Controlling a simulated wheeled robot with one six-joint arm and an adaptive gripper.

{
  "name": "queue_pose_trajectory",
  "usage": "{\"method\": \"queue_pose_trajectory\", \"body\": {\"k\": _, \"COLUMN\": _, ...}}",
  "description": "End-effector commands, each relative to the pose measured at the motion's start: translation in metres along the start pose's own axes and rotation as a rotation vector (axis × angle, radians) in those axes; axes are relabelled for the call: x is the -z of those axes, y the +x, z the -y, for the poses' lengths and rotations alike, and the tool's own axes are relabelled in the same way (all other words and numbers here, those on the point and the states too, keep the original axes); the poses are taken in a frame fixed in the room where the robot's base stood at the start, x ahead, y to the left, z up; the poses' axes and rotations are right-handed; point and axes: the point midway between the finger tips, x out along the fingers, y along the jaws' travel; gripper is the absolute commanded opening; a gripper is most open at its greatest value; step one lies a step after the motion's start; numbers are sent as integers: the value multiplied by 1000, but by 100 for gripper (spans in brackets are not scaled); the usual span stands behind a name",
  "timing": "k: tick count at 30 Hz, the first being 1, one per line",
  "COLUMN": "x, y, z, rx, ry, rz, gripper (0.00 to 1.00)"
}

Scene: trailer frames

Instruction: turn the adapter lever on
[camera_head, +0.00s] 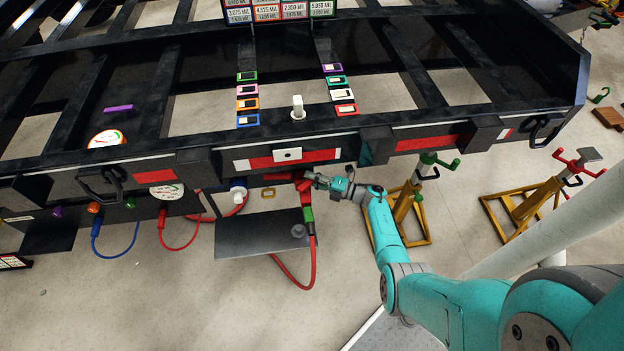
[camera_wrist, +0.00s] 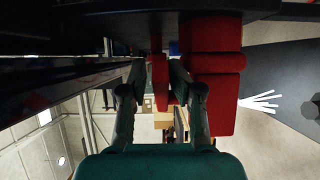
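The red adapter (camera_head: 280,177) hangs under the frame's front beam, left of my gripper (camera_head: 318,180). In the wrist view my gripper (camera_wrist: 157,75) is open, with a thin red lever (camera_wrist: 159,82) between its two fingers. The thick red adapter body (camera_wrist: 212,75) is just right of the right finger. In the head view the lever is small and hard to separate from the adapter.
A red hose (camera_head: 312,255) with a green fitting (camera_head: 308,214) hangs below the adapter. A dark plate (camera_head: 255,232) is below to the left. The black trailer frame (camera_head: 210,140) is close above my gripper. Yellow jack stands (camera_head: 405,215) are to the right.

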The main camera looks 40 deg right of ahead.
Motion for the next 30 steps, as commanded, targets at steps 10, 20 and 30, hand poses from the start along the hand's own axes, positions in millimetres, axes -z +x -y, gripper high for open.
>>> {"method": "queue_pose_trajectory", "body": {"k": 10, "x": 1, "y": -7, "z": 3, "rx": 4, "ry": 4, "rz": 4, "gripper": 40}}
{"method": "queue_pose_trajectory", "body": {"k": 20, "x": 0, "y": -51, "z": 1, "rx": 2, "ry": 2, "rz": 5, "gripper": 40}}
{"method": "queue_pose_trajectory", "body": {"k": 30, "x": 0, "y": -79, "z": 0, "rx": 1, "ry": 0, "rz": 1, "gripper": 40}}
